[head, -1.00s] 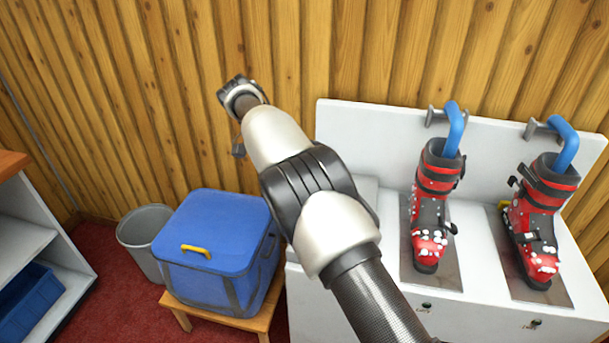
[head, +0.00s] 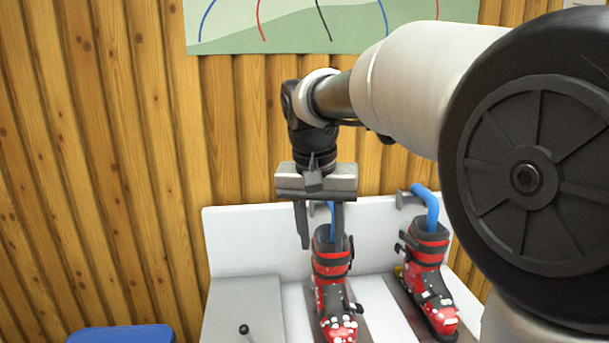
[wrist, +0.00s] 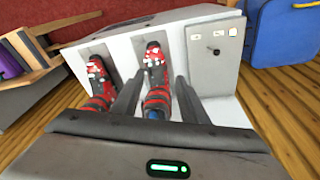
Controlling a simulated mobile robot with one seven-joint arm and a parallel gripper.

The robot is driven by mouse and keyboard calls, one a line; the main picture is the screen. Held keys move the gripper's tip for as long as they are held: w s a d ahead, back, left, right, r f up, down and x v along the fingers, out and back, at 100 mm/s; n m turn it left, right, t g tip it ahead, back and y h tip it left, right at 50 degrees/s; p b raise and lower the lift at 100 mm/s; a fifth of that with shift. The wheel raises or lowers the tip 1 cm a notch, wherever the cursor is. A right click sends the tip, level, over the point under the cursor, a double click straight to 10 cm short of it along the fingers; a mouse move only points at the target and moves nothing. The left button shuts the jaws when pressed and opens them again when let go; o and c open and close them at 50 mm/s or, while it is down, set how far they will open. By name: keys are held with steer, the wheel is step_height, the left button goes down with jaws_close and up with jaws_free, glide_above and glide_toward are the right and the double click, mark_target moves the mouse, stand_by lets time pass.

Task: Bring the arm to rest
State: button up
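My gripper (head: 320,225) hangs fingers down in the head view, in front of the white bench's back panel. Its two fingers are apart with nothing between them. It is above and near the left red-and-black ski boot (head: 333,285), and it partly covers the blue hook at that boot's top. In the wrist view the open fingers (wrist: 160,100) show on either side of the nearer boot (wrist: 156,80), which looks to be beyond them. My arm reaches in from the right of the head view.
A second ski boot (head: 428,275) stands to the right on the white bench (head: 240,240). A blue box (head: 120,334) is at the lower left. A poster (head: 290,25) hangs on the wood wall.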

steer(key=s+d+f+n+t, duration=0.1)
steer(key=s+d, duration=0.3)
steer(key=s, duration=0.3)
steer(key=s+d+f+n+t+y+p, duration=0.1)
steer(key=s+d, duration=0.2)
steer(key=s, duration=0.4)
steer(key=s+d+f+t, duration=0.2)
steer(key=s+d, duration=0.2)
steer(key=s, duration=0.3)
step_height(320, 180, up, 15)
steer(key=p, duration=1.4)
steer(key=shift+w+g, duration=0.2)
steer(key=shift+g, duration=0.1)
